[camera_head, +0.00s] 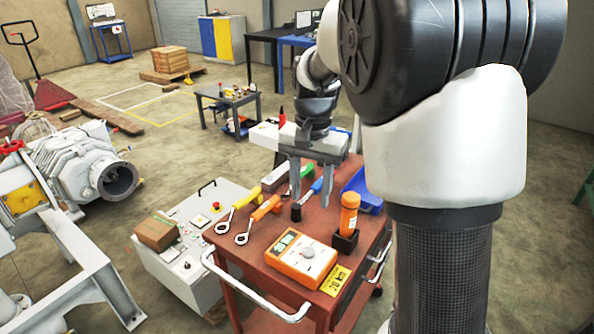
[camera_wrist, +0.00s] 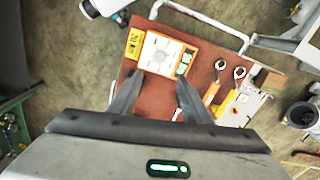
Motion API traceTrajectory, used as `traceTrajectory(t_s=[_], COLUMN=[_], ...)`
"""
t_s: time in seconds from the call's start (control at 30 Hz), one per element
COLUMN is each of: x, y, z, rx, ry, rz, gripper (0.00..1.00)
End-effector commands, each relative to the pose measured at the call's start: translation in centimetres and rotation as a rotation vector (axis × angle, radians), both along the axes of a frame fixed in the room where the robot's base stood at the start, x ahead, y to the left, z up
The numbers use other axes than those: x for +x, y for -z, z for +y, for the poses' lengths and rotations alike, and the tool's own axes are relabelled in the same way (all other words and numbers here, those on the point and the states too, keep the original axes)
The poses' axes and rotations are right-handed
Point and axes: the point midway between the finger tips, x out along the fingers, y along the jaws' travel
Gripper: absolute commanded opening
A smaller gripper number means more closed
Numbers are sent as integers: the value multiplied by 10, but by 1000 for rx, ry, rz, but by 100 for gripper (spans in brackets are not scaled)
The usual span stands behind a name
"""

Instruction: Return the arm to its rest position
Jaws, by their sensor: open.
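My gripper (camera_head: 311,192) hangs over the red-brown tool cart (camera_head: 262,236), its two grey fingers spread apart and pointing down. Nothing shows between the fingers. In the wrist view my gripper (camera_wrist: 155,105) is also open, with the cart top (camera_wrist: 160,101) below it. My white and black arm fills the right part of the head view and hides the cart's right side and some floor.
On the cart are an orange multimeter (camera_head: 301,260), an orange flashlight (camera_head: 349,213), wrenches (camera_head: 262,214), a hammer (camera_head: 302,205) and a blue bin (camera_head: 363,190). A white control box (camera_head: 190,270) and a grey vacuum pump (camera_head: 90,165) stand left. Open floor lies behind.

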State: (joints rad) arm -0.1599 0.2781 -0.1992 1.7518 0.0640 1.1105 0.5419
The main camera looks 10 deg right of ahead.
Motion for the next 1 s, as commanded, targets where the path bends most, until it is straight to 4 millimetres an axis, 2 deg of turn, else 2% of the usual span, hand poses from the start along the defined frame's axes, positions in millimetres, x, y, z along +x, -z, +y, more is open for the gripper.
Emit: traceTrajectory(t_s=[0.17,0.3,0.43,0.6,0.7,0.83,1.0], x=[-35,-85,-133,-183,-201,-212,-214], y=[-56,-106,-137,-155,-156,-155,-153], z=[0,1,2,3,3,2,2], rx=[22,19,-13,-83,-120,-149,-153], ry=[-89,-222,-350,-490,-546,-582,-591], rz=[-87,-198,-299,-406,-443,-467,-470], gripper=[44,44,44,44,44,44,44])
